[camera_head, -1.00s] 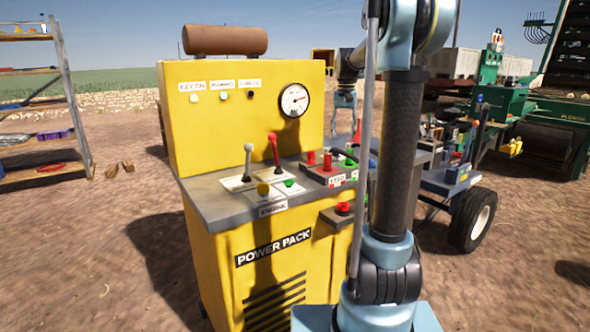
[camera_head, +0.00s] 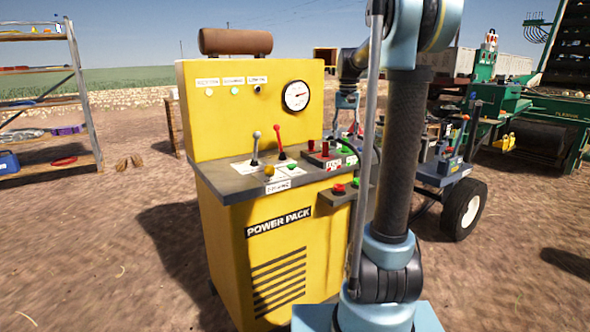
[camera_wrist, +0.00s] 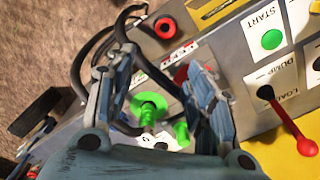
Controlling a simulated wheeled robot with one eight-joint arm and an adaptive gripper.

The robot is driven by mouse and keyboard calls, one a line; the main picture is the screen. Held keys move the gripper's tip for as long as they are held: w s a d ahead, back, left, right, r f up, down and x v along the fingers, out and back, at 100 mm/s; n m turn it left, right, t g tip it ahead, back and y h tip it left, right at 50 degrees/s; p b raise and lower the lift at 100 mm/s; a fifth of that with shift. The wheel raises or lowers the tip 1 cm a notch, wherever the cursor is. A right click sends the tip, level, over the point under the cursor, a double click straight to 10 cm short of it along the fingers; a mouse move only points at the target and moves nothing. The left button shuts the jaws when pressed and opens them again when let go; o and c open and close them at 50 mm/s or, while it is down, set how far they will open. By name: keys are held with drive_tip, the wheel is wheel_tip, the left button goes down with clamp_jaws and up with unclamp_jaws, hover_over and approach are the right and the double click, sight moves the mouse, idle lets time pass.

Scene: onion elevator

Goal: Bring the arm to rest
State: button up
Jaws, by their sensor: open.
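My arm rises at the right of the head view, and its forearm (camera_head: 352,64) reaches behind the power pack's right side. My gripper (camera_wrist: 160,62) shows in the wrist view with its two fingers apart. A green knob on a stem (camera_wrist: 148,108) appears between the fingers in that view; I see no grip on it. The yellow power pack (camera_head: 240,275) stands left of my arm, with a grey-knobbed lever (camera_head: 255,146) and a red lever (camera_head: 278,140) on its top. The red lever also shows in the wrist view (camera_wrist: 305,146), right of my gripper.
A dark hose (camera_wrist: 78,68) curves left of my gripper. A green START button (camera_wrist: 271,39) is at the upper right. A metal shelf (camera_head: 85,100) stands at the far left. A wheeled cart (camera_head: 462,205) and green machine (camera_head: 540,110) stand right. Open dirt lies left in front.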

drive_tip(key=s+f+n+t, duration=0.1)
drive_tip(key=s+f, duration=0.3)
drive_tip(key=s, duration=0.5)
drive_tip(key=s+f, duration=0.5)
drive_tip(key=s, duration=0.5)
drive_tip(key=s+f+n+t, duration=0.1)
drive_tip(key=s+f, duration=0.3)
drive_tip(key=s, duration=0.5)
drive_tip(key=s+f+n, duration=0.1)
drive_tip(key=s+f, duration=0.7)
drive_tip(key=f, duration=0.2)
drive_tip(key=shift+s, duration=0.35)
drive_tip(key=shift+d, duration=0.1)
drive_tip(key=shift+w+f, duration=0.25)
drive_tip(key=shift+w, duration=0.2)
idle(0.9)
